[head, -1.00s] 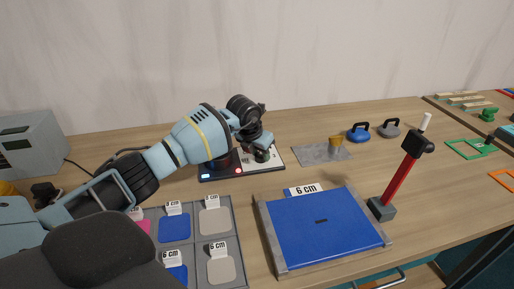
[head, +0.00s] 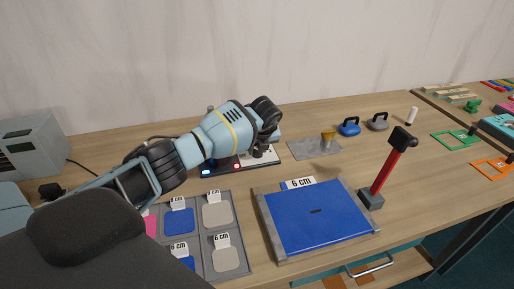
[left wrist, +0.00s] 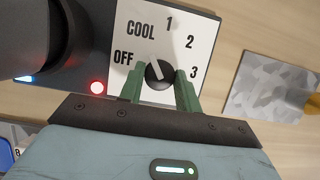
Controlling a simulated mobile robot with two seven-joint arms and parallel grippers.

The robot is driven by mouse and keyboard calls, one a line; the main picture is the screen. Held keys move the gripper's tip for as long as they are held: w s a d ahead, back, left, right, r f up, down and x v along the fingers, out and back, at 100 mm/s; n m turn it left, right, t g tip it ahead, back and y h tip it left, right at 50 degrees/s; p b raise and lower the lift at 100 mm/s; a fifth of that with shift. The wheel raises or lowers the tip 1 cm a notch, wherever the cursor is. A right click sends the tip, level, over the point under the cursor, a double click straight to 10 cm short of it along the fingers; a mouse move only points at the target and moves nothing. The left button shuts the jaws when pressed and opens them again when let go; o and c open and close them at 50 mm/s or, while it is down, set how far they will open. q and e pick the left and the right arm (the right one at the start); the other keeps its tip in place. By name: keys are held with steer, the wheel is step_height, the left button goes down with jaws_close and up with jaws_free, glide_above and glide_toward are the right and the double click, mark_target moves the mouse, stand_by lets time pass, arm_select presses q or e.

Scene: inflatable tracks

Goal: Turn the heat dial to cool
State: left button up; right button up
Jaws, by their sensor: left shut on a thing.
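The heat dial is a round black knob (left wrist: 160,74) on a white plate (left wrist: 185,22) marked OFF, COOL, 1, 2 and 3. Its pale pointer line slants up and left, toward the COOL side; its exact setting is hard to tell. My left gripper (left wrist: 163,84) has its green fingers on either side of the knob, shut on it. In the head view my left gripper (head: 259,151) is over the plate of the dark heater unit (head: 222,168), and the wrist hides most of the dial.
A red light (left wrist: 97,87) glows on the unit. A grey patterned sheet (head: 314,149) lies to its right. A blue board (head: 318,218) and a red-handled hammer-like tool (head: 388,168) are in front and to the right. A tray of colour pads (head: 236,240) lies nearer.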

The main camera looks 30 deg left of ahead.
arm_select(q)
steer(key=shift+n, duration=0.5)
arm_select(e)
steer(key=shift+w+r, duration=0.1)
steer(key=shift+w, duration=0.05)
arm_select(q)
steer(key=o, duration=1)
steer(key=shift+c, duration=0.2)
steer(key=p+v, duration=0.1)
steer(key=v, duration=0.6)
steer(key=shift+d+r, duration=0.25)
steer(key=shift+r, duration=0.1)
arm_select(e)
steer(key=shift+w+d+r+t, duration=0.1)
steer(key=shift+w+r+t, duration=0.2)
steer(key=shift+w+r, duration=0.5)
steer(key=shift+s+r, duration=0.1)
steer(key=shift+s, duration=0.1)
